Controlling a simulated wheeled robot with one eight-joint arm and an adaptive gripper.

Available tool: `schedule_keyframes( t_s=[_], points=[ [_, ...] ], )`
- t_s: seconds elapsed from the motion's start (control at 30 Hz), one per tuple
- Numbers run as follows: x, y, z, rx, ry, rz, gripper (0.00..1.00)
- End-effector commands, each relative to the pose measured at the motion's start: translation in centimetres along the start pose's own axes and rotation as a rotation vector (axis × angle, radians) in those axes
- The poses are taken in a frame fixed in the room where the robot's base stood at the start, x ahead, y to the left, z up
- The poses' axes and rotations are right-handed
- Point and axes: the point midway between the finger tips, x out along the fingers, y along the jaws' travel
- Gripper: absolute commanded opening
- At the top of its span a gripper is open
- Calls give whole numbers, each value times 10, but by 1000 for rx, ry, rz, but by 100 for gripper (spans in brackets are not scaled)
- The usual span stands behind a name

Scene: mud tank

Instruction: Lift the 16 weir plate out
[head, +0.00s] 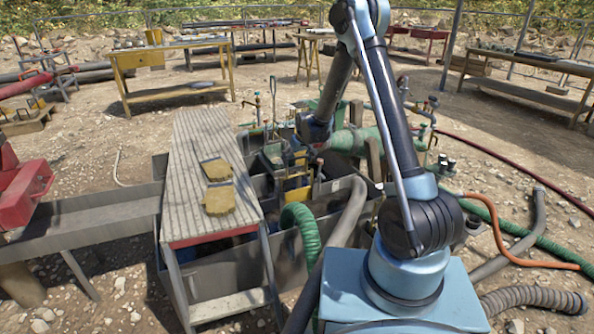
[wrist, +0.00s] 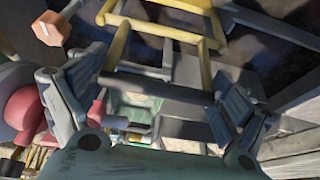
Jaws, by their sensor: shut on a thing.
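My gripper (wrist: 158,92) is in the wrist view with its two grey fingers wide apart. A dark grey bar (wrist: 155,87) spans the gap between the fingertips, and the jaws are closed on it. It seems to be the top of the weir plate; no number 16 is legible. In the head view my gripper (head: 284,152) is low over the middle of the tank (head: 230,272), among its dividers. The plate's lower part is hidden by the arm, gripper and tank parts, so I cannot tell how far it sits in a slot.
A yellow frame (wrist: 165,30) stands close beyond the fingers. A ribbed walkway (head: 195,150) bearing two yellowish pieces (head: 218,199) runs left of the gripper. Green hose (head: 303,235), grey hose (head: 347,215) and pipes crowd the tank. A yellow table (head: 175,92) stands behind.

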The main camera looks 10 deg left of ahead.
Motion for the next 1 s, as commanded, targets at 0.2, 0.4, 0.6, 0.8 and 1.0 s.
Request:
schedule_keyframes(
  t_s=[0.2, 0.4, 0.6, 0.8, 1.0],
  points=[
    [-47, 0, -19, 0, 0, 0, 32],
    [-91, 0, -37, 0, 0, 0, 32],
    [-138, 0, -56, 0, 0, 0, 32],
    [-178, 0, -74, 0, 0, 0, 32],
    [-203, 0, -84, 0, 0, 0, 32]
  ],
)
